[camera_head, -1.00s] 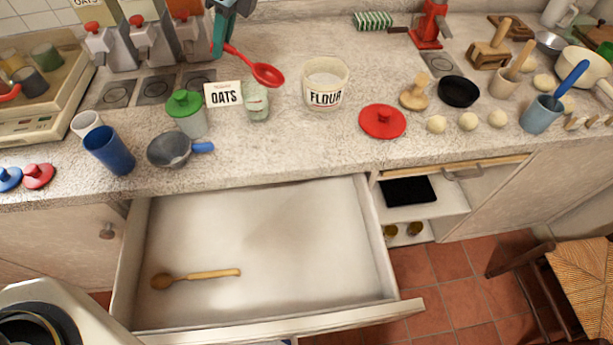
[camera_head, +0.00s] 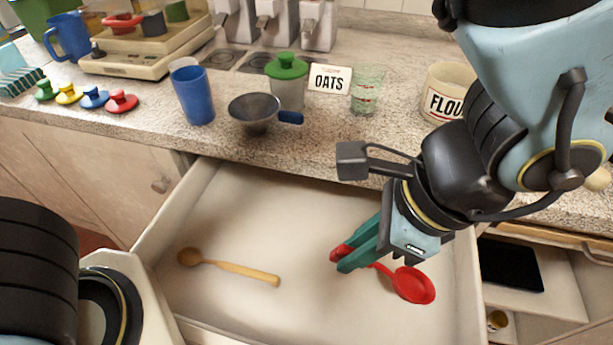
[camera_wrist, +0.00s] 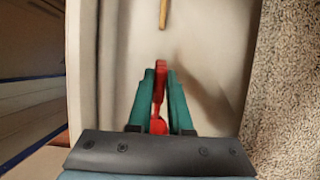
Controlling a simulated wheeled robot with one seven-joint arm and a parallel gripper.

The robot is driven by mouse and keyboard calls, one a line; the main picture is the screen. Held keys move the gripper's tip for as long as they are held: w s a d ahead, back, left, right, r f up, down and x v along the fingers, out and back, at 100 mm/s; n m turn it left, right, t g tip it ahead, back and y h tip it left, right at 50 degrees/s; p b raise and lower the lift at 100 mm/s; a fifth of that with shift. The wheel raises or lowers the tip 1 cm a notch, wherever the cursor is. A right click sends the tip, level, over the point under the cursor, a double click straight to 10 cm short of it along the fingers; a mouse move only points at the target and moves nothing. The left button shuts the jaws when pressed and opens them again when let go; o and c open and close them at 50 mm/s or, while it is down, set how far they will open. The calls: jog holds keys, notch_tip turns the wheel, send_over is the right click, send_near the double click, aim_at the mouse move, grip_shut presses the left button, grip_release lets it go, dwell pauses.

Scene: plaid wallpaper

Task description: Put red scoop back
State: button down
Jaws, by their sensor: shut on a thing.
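The red scoop (camera_head: 413,285) is inside the open drawer (camera_head: 330,312), toward its right side. My gripper (camera_head: 345,257) is shut on the scoop's handle, and the bowl shows beyond the fingers to the right. In the wrist view my gripper (camera_wrist: 160,80) has its green fingers around the red handle, and the scoop's bowl (camera_wrist: 158,126) lies back between them. Whether the scoop touches the drawer floor I cannot tell. A wooden spoon (camera_head: 228,267) lies in the drawer's left part and its handle shows in the wrist view (camera_wrist: 164,14).
On the counter above stand a blue cup (camera_head: 192,95), a grey funnel (camera_head: 255,112), a green-lidded jar (camera_head: 287,85), an oats card (camera_head: 329,79), a glass (camera_head: 367,90) and a flour tub (camera_head: 447,92). The drawer's middle is clear.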

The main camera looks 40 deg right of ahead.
aim_at(380, 266)
notch_tip(380, 266, down, 10)
dwell(0.6)
jog(key=shift+f, duration=0.15)
jog(key=c, duration=0.8)
grip_release()
jog(key=shift+c, duration=0.2)
jog(key=v, duration=1.2)
jog(key=shift+s, duration=0.1)
